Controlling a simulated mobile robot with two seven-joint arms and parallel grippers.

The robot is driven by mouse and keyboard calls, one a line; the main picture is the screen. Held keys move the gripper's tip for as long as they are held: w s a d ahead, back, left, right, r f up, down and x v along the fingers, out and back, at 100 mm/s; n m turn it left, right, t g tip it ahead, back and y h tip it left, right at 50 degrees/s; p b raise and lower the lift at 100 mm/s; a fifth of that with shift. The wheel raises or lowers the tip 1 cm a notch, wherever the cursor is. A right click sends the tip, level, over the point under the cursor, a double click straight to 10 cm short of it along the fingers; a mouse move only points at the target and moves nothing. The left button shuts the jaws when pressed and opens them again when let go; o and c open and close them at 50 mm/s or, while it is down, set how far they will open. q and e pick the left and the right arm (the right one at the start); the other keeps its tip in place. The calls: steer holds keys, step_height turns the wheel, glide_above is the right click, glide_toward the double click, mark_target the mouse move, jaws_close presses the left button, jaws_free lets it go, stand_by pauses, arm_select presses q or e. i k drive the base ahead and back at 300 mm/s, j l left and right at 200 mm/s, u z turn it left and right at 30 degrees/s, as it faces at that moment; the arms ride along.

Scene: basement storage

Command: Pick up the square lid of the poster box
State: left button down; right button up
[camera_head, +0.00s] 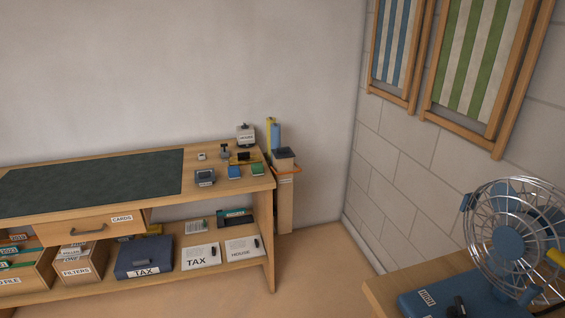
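A tall, narrow tan box (286,205) stands on the floor against the right end of the desk, and it looks like the poster box. An orange-brown flat piece (289,170) sits at its top, with a dark block (284,154) just above. I cannot tell whether either of these is the square lid. A blue roll (275,136) and a yellow roll (268,130) rise upright behind them. Neither of my grippers is in view.
The wooden desk (225,185) has a dark green mat (95,180) and several small items at its right end. Its lower shelf holds boxes and folders. A fan (510,240) and blue case (430,302) occupy a table at right. Floor (325,262) between is clear.

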mark_target(281, 153)
steer(key=j, duration=0.2)
steer(key=i+j+u, duration=0.1)
steer(key=i, duration=0.4)
steer(key=i+j+u, duration=0.1)
steer(key=i+j, duration=0.2)
steer(key=i, duration=0.15)
